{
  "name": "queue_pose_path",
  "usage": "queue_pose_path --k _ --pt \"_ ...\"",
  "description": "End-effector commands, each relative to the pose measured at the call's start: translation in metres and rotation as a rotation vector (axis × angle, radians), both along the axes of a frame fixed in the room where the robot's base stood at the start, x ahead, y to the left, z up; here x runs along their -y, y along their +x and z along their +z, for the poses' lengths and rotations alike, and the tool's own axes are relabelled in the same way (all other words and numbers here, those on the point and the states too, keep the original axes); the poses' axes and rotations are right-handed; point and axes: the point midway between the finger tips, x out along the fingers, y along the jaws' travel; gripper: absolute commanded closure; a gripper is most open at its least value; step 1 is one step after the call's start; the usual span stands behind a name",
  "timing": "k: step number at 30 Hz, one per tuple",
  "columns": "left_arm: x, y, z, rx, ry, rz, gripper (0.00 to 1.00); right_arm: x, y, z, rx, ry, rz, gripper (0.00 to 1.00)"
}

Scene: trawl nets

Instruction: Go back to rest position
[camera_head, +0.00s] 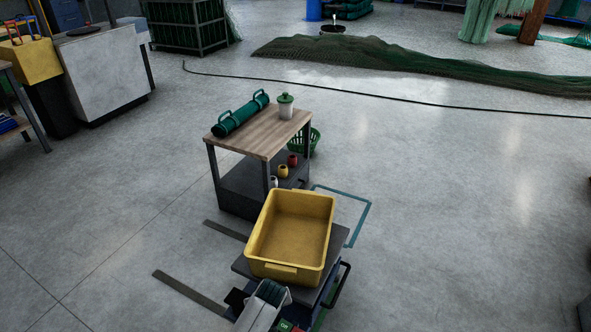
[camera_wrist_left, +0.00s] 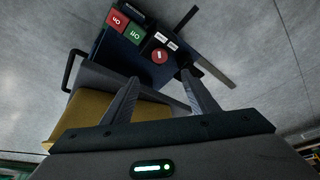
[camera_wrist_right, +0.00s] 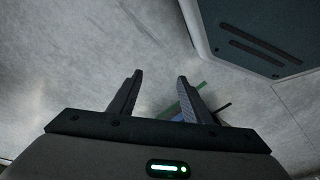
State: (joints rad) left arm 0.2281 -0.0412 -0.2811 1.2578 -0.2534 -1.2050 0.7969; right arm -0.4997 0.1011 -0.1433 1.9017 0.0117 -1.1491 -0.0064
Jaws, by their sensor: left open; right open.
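My left gripper (camera_wrist_left: 158,78) is open and empty in the left wrist view. Its fingers stand apart over a cart with a control panel of red and green buttons (camera_wrist_left: 126,27). Part of a yellow crate (camera_wrist_left: 85,122) shows behind its left finger. My right gripper (camera_wrist_right: 160,76) is open and empty, with bare floor beyond its fingertips. In the head view, a pale arm-like part (camera_head: 263,308) stands at the bottom in front of the cart. I cannot make out either gripper's fingertips there.
An empty yellow crate (camera_head: 290,236) sits on the cart's dark platform (camera_head: 338,236). Behind it is a wood-topped table (camera_head: 257,134) with a green roll (camera_head: 240,114) and lidded jar (camera_head: 285,106). A green basket (camera_head: 314,139) is beside it. Floor at right (camera_head: 470,220) is clear.

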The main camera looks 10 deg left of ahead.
Motion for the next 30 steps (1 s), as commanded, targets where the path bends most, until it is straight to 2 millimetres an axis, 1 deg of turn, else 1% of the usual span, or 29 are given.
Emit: queue_pose_path --k 2,5,8,11,14,15,17,18,20,21,24,27,30 --pt "0.000 -0.001 -0.001 -0.001 -0.001 -0.002 0.46 0.000 -0.001 0.000 -0.002 -0.001 -0.001 0.56" --pt "-0.001 -0.008 -0.006 -0.005 -0.002 -0.019 0.46 0.000 0.000 -0.002 0.001 0.000 -0.001 0.56" --pt "-0.001 -0.024 -0.016 -0.010 -0.008 -0.062 0.46 -0.002 0.002 -0.007 0.012 0.004 0.001 0.56" --pt "-0.002 -0.051 -0.033 -0.013 -0.017 -0.132 0.46 -0.004 0.005 -0.014 0.033 0.010 0.002 0.56" --pt "-0.004 -0.089 -0.053 -0.012 -0.028 -0.225 0.46 -0.008 0.009 -0.025 0.062 0.017 0.005 0.56" --pt "-0.005 -0.108 -0.062 -0.009 -0.034 -0.264 0.46 -0.009 0.011 -0.030 0.075 0.021 0.007 0.56" --pt "-0.007 -0.137 -0.072 -0.002 -0.038 -0.328 0.46 -0.012 0.012 -0.037 0.096 0.027 0.008 0.56" --pt "-0.008 -0.158 -0.079 0.005 -0.040 -0.369 0.46 -0.014 0.012 -0.042 0.111 0.031 0.010 0.56" --pt "-0.011 -0.189 -0.087 0.016 -0.041 -0.429 0.46 -0.016 0.013 -0.049 0.133 0.038 0.013 0.56" --pt "-0.014 -0.209 -0.091 0.025 -0.039 -0.466 0.46 -0.018 0.012 -0.054 0.146 0.042 0.014 0.56" --pt "-0.019 -0.255 -0.096 0.049 -0.030 -0.544 0.46 -0.020 0.011 -0.062 0.180 0.051 0.018 0.56" --pt "-0.025 -0.289 -0.098 0.071 -0.018 -0.601 0.46 -0.022 0.009 -0.069 0.206 0.058 0.020 0.56" --pt "-0.029 -0.310 -0.098 0.086 -0.007 -0.637 0.46 -0.023 0.008 -0.073 0.223 0.062 0.023 0.56"
